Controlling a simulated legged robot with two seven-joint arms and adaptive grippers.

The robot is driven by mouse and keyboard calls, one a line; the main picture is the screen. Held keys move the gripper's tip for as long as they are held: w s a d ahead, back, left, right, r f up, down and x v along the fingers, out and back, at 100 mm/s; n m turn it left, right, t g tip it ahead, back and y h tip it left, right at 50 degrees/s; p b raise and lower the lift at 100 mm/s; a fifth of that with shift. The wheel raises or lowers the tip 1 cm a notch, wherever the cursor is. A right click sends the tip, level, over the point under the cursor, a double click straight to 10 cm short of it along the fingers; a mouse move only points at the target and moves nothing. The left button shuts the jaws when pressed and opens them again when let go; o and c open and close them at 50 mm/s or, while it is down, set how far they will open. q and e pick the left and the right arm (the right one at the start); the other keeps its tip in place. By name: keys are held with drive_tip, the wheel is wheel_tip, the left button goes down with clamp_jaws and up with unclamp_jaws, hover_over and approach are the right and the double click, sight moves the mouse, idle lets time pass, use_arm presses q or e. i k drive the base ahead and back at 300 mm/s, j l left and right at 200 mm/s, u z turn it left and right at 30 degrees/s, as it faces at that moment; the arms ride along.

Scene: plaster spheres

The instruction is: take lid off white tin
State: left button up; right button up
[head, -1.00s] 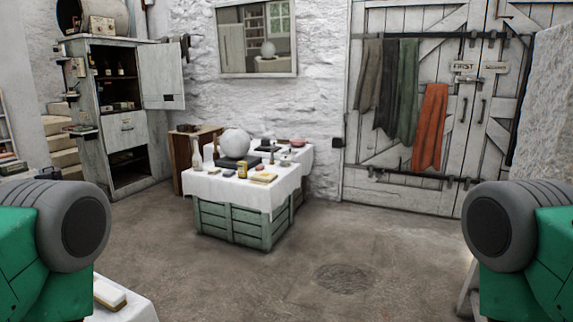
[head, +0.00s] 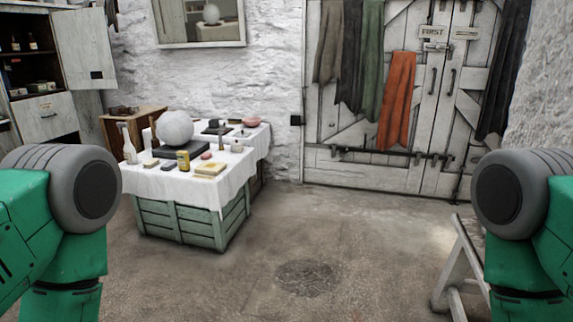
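A cloth-covered crate table (head: 200,187) stands ahead, left of centre, with several small objects on it. A small white object (head: 237,147) stands near its right side; it is too small to tell whether it is a tin or has a lid. A white bottle (head: 128,145) stands at the left end. A yellow-and-dark tin (head: 183,160) stands near the front edge. Only the upper parts of my two arms show, at the left and right edges. Neither gripper is in view, and both are well away from the table.
A pale plaster sphere (head: 175,128) rests on a dark base on the table. An open cabinet (head: 45,110) stands at the left. A white trestle (head: 462,262) stands at the right. The floor before the table is clear, with a round drain cover (head: 304,277).

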sight(236, 142)
drive_tip(key=i+l, duration=0.1)
drive_tip(key=i, duration=3.9)
